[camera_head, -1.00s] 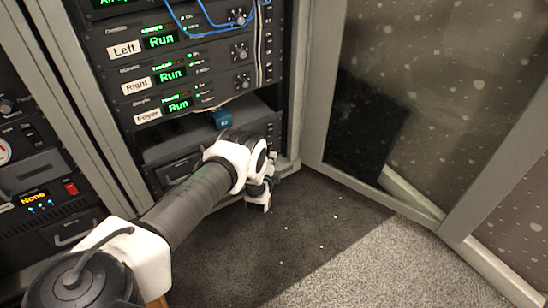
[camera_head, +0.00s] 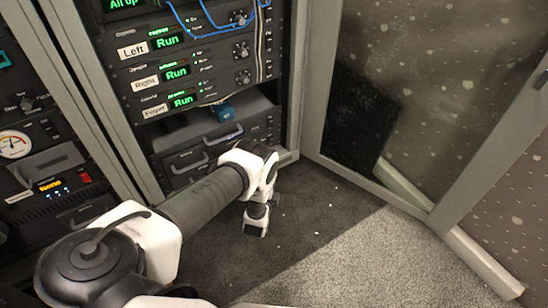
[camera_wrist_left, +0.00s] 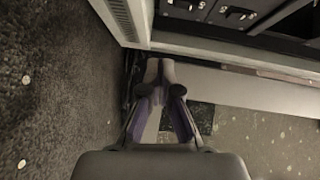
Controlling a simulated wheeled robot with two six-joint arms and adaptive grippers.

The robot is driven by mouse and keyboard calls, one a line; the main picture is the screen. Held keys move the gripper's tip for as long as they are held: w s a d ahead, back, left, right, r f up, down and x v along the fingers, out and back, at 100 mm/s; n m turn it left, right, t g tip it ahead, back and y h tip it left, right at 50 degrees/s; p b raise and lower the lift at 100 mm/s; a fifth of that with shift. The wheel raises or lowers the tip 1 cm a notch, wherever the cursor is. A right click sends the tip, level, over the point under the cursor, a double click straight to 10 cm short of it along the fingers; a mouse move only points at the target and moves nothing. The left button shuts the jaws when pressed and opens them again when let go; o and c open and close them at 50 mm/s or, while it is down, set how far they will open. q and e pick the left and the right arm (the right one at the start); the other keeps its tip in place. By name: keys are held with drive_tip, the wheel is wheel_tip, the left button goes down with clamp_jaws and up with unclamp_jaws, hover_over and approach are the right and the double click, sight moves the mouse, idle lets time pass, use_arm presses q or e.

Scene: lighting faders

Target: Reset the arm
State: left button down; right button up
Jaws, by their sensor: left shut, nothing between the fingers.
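My left arm (camera_head: 205,200) comes in from the lower left in the head view and reaches toward the rack. My left gripper (camera_head: 255,222) hangs over the dark carpet in front of the rack's lower right corner. Its fingers show in the left wrist view (camera_wrist_left: 158,108), shut with nothing between them. My right gripper is not in view.
A teal object (camera_head: 226,112) sits on a shelf below the units. Blue cables (camera_head: 205,28) hang across the upper units. An open glazed door (camera_head: 440,90) stands to the right. A second rack (camera_head: 40,150) with a dial is at the left. The carpet (camera_head: 335,240) at lower right is clear.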

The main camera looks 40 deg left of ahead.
use_arm(q)
drive_tip(key=w+d+r+g+h+p, duration=0.1)
drive_tip(key=w+d+r+p, duration=0.15)
drive_tip(key=r, duration=0.55)
drive_tip(key=w+d+r+h+p, duration=0.1)
drive_tip(key=d+r+p, duration=0.3)
drive_tip(key=r, duration=0.3)
drive_tip(key=s+d+n+g+h+p, duration=0.1)
drive_tip(key=s+d+n+g+h, duration=0.25)
drive_tip(key=s, duration=0.95)
drive_tip(key=s+d+n+g+p, duration=0.1)
drive_tip(key=s+d+n+g, duration=0.35)
drive_tip(key=s, duration=0.75)
drive_tip(key=s+d+n+g+h+p, duration=0.15)
drive_tip(key=s+n+g, duration=0.4)
drive_tip(key=s, duration=0.75)
wheel_tip(320, 180, up, 38)
drive_tip(key=g+p, duration=0.1)
drive_tip(key=p, duration=3.6)
drive_tip(key=shift+w+r+y, duration=0.25)
drive_tip(key=shift+w+y, duration=0.05)
drive_tip(key=shift+s, duration=0.1)
